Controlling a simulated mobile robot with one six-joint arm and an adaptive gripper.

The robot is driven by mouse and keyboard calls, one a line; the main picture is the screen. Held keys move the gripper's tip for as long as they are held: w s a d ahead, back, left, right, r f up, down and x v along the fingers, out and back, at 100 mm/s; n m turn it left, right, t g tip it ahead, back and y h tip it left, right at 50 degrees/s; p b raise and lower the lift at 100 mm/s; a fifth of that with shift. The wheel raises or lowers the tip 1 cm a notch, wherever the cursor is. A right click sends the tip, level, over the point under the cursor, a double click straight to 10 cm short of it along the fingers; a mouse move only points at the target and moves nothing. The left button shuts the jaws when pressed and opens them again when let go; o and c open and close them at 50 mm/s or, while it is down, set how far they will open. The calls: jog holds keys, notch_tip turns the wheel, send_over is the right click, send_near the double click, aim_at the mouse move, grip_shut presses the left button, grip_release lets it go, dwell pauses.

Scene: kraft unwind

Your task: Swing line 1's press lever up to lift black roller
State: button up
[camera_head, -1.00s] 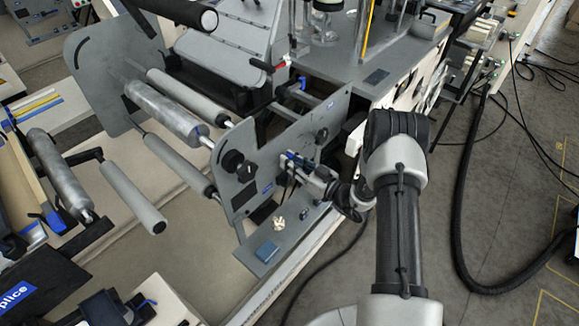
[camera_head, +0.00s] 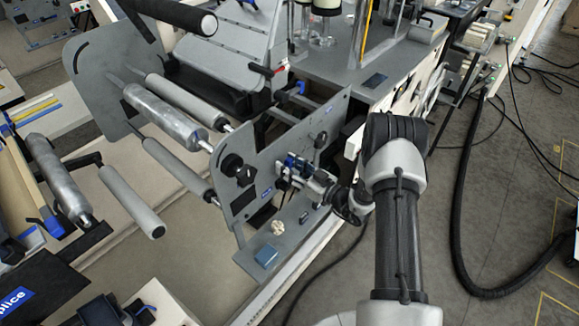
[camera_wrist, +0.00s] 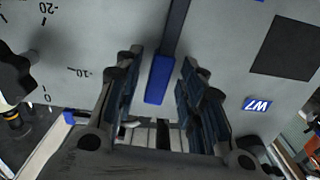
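A lever with a blue grip (camera_wrist: 159,80) on a dark bar lies against the grey side plate (camera_wrist: 100,30) in the wrist view. My gripper (camera_wrist: 157,62) is open, with one dark finger on each side of the blue grip and a gap to each. In the head view my gripper (camera_head: 288,168) is close to the outer face of the side plate (camera_head: 315,122), and it hides most of the lever there. A black roller (camera_head: 180,13) with a light end cap is at the top left of the head view.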

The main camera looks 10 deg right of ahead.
notch_tip(320, 180, up, 10)
jog(key=shift+r, duration=0.1)
dwell(0.5)
dwell(0.4)
